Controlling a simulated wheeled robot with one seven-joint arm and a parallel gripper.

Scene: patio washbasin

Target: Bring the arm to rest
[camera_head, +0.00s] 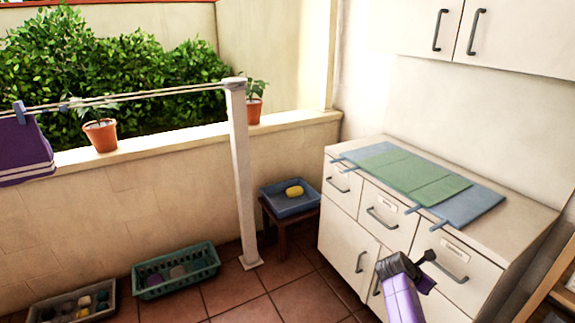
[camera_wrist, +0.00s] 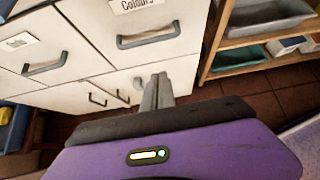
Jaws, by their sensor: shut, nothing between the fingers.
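My gripper (camera_wrist: 157,90) is shut and empty, its fingers together in the wrist view. In the head view my purple arm comes up from the bottom edge, with the gripper (camera_head: 429,256) in front of the white cabinet (camera_head: 346,238). The wrist view shows the cabinet's drawer fronts (camera_wrist: 70,50) beyond the fingers, one with a label reading "Colours". I cannot tell how far the fingertips are from the cabinet.
Blue and green cloths (camera_head: 478,208) lie on the cabinet top. A stool holds a blue tray (camera_head: 275,207) with a yellow item. A white post (camera_head: 239,170), a green basket (camera_head: 146,293) and a shelf (camera_wrist: 262,62) stand nearby. Tiled floor (camera_head: 275,296) shows between basket and cabinet.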

